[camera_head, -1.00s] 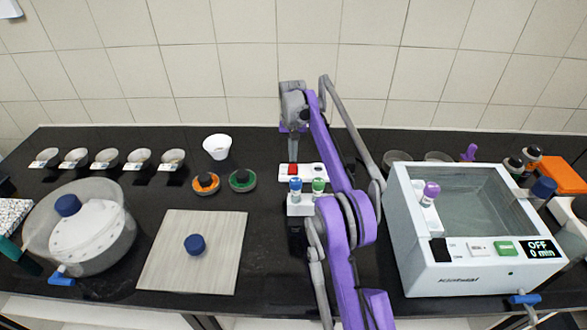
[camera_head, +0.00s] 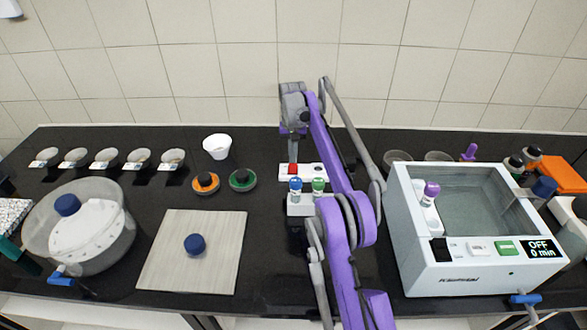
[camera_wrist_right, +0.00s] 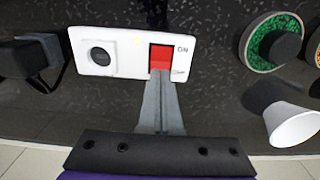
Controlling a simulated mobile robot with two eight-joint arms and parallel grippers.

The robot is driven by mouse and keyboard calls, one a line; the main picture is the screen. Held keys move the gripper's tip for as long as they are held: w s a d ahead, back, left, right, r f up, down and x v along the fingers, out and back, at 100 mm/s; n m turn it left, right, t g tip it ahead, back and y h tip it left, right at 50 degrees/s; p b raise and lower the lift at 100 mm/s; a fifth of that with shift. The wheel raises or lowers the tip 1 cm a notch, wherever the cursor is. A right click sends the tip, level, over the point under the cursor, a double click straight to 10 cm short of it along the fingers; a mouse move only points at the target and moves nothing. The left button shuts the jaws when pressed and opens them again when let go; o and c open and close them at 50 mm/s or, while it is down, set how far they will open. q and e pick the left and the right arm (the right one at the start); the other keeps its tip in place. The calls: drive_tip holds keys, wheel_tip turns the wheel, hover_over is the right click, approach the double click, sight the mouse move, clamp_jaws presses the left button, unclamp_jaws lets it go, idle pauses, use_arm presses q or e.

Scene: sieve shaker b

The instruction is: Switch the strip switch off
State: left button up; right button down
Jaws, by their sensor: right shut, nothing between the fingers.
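The white power strip (camera_head: 315,171) lies on the black bench behind the small white stand. Its red strip switch (camera_head: 293,168) is at the strip's left end in the head view. In the right wrist view the strip (camera_wrist_right: 119,62) shows a round socket and the red switch (camera_wrist_right: 160,56), with "ON" lettering beside it. My right gripper (camera_head: 292,158) is shut and empty, pointing down. Its fingertips (camera_wrist_right: 161,73) overlap the lower edge of the red switch; I cannot tell whether they touch it. My left gripper is not in view.
A white stand with a blue-topped and a green-topped vial (camera_head: 319,186) stands just in front of the strip. An orange ring (camera_head: 206,183), a green ring (camera_head: 243,180) and a white cup (camera_head: 217,147) are to the left. The water bath (camera_head: 470,285) is at right.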

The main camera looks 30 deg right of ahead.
sight(293, 166)
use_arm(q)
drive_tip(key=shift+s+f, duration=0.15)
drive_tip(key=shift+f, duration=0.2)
use_arm(e)
drive_tip(key=shift+f, duration=0.85)
drive_tip(key=shift+r, duration=0.1)
drive_tip(key=shift+r+p, duration=1.35)
drive_tip(key=shift+r, duration=2.1)
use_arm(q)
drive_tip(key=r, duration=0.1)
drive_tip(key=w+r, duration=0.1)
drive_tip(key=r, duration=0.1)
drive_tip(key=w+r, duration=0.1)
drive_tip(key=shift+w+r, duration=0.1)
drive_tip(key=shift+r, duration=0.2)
